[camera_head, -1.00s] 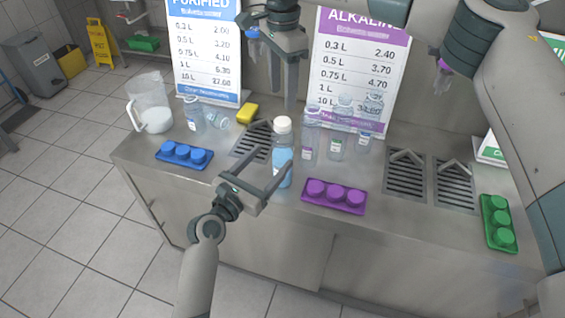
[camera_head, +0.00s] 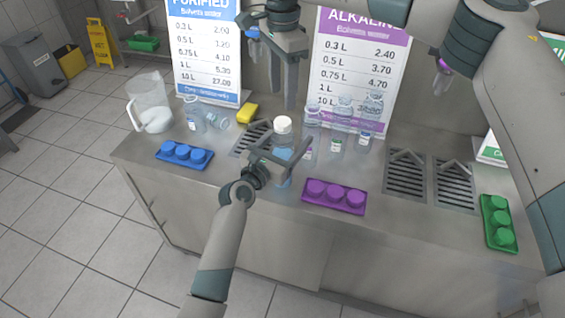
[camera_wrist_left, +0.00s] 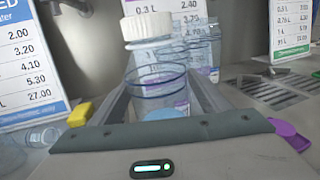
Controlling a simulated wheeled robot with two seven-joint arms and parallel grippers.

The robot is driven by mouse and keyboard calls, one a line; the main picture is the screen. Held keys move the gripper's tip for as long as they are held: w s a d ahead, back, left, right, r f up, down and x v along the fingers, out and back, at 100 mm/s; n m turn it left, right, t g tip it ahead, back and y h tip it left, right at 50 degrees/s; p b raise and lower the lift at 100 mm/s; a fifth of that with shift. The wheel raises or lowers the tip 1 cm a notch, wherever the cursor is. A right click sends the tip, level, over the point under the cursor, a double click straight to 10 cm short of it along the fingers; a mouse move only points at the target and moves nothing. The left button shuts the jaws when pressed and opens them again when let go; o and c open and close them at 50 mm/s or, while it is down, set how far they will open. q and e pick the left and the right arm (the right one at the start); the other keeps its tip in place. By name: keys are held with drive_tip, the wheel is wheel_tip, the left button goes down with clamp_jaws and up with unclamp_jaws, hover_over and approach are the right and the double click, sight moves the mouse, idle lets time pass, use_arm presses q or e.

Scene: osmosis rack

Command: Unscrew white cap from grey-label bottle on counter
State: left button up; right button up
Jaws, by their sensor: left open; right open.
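The bottle (camera_head: 283,154) with a white cap (camera_head: 283,125) stands upright on the counter and holds blue liquid. My left gripper (camera_head: 288,142) is open, its fingers on either side of the bottle's body below the cap. In the left wrist view the white cap (camera_wrist_left: 147,26) and the clear bottle wall (camera_wrist_left: 157,82) show between the spread fingers. Its label is mostly hidden, so I cannot tell its colour. My right gripper (camera_head: 288,104) is open and points down, behind and above the cap, with nothing in it.
A purple cap tray (camera_head: 333,208) lies to the right, a blue cap tray (camera_head: 185,166) to the left and a green one (camera_head: 498,224) far right. Several clear bottles (camera_head: 337,138) stand close behind on the right. A pitcher (camera_head: 150,118) and yellow sponge (camera_head: 247,113) are at left.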

use_arm(q)
clamp_jaws()
